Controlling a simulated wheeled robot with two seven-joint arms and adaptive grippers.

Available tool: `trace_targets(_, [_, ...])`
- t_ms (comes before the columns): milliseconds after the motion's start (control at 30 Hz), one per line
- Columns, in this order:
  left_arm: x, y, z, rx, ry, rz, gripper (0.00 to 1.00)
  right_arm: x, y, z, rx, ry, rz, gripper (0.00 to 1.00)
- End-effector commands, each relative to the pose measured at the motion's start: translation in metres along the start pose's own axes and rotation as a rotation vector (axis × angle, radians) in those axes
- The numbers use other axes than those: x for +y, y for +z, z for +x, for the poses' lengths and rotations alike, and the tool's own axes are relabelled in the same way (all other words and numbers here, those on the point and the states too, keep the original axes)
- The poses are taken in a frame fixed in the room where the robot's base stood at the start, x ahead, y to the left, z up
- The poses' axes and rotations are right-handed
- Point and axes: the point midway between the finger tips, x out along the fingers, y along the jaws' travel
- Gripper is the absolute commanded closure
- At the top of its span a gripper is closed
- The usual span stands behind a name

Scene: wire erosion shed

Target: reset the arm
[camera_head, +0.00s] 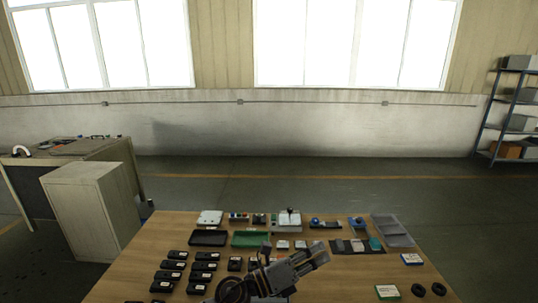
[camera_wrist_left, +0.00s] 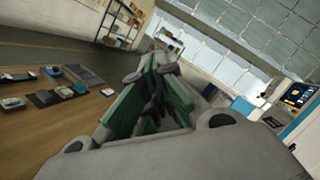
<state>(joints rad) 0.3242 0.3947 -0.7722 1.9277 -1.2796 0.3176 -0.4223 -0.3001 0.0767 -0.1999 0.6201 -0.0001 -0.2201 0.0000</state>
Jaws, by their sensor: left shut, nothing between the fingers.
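My left gripper (camera_head: 316,255) is raised over the front middle of the wooden table (camera_head: 140,250), pointing right and away. It is shut and holds nothing. In the left wrist view its green-padded fingers (camera_wrist_left: 156,68) are together, with the table to their left. My arm hides part of the table's front middle. My right gripper does not show in either view.
Several black cases (camera_head: 205,266) lie in rows on the table's left. A green board (camera_head: 251,239), a grey tray (camera_head: 391,231) and small parts stand behind. Black rings (camera_head: 438,289) lie at the right. A cabinet (camera_head: 92,210) stands left; shelves (camera_head: 518,112) stand back right.

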Motion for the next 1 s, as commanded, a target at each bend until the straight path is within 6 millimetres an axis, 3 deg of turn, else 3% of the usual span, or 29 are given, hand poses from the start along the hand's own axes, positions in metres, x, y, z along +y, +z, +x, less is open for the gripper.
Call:
trace_targets(267, [0.004,0.060,-0.029,-0.336,0.041,-0.301,1.00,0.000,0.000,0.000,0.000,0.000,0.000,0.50])
trace_targets(500, [0.029,0.097,-0.074,-0.610,0.104,-0.565,1.00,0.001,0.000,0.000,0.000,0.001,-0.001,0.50])
trace_targets(733, [0.063,0.111,-0.129,-0.860,0.187,-0.823,1.00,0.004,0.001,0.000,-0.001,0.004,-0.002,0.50])
trace_targets(1000, [0.104,0.097,-0.202,-1.134,0.312,-1.118,1.00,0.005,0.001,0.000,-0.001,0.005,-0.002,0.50])
